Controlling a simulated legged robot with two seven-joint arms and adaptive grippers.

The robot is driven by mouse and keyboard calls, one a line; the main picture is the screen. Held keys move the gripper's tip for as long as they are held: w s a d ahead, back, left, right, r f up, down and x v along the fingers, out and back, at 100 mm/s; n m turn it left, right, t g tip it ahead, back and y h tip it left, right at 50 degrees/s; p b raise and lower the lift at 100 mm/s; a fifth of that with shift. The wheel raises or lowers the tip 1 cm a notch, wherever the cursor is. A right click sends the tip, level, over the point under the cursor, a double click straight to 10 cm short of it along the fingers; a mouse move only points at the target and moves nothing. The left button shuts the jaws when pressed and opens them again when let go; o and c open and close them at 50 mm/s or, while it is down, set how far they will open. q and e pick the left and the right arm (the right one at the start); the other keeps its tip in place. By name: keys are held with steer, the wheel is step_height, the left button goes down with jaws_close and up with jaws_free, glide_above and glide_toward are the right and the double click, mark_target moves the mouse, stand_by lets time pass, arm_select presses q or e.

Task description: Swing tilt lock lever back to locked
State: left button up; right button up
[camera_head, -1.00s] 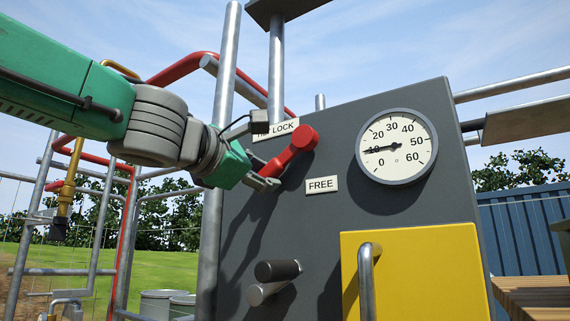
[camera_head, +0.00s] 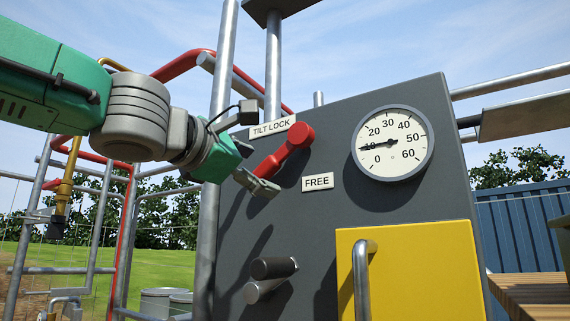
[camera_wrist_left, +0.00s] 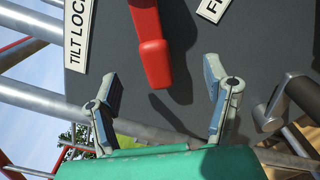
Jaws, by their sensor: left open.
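The red tilt lock lever (camera_head: 283,152) is on the dark grey panel and slants down and left from its round hub. The TILT LOCK label (camera_head: 273,127) is above it and the FREE label (camera_head: 317,183) is below and right of the hub. My left gripper (camera_head: 262,184) is open at the lever's lower left end. In the left wrist view, the lever's red end (camera_wrist_left: 155,64) lies beyond and between the spread fingers (camera_wrist_left: 165,90), with visible gaps on both sides. The fingers hold nothing. My right gripper is out of view.
A round gauge (camera_head: 393,143) is on the panel to the right. A yellow door (camera_head: 425,275) with a metal handle (camera_head: 362,280) is below it. A dark cylindrical knob (camera_head: 275,269) sticks out below the lever. A grey post (camera_head: 221,80) stands at the panel's left edge.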

arm_select(q)
steer(key=v, duration=0.5)
steer(key=shift+s+a, duration=0.15)
steer(key=shift+a, duration=0.05)
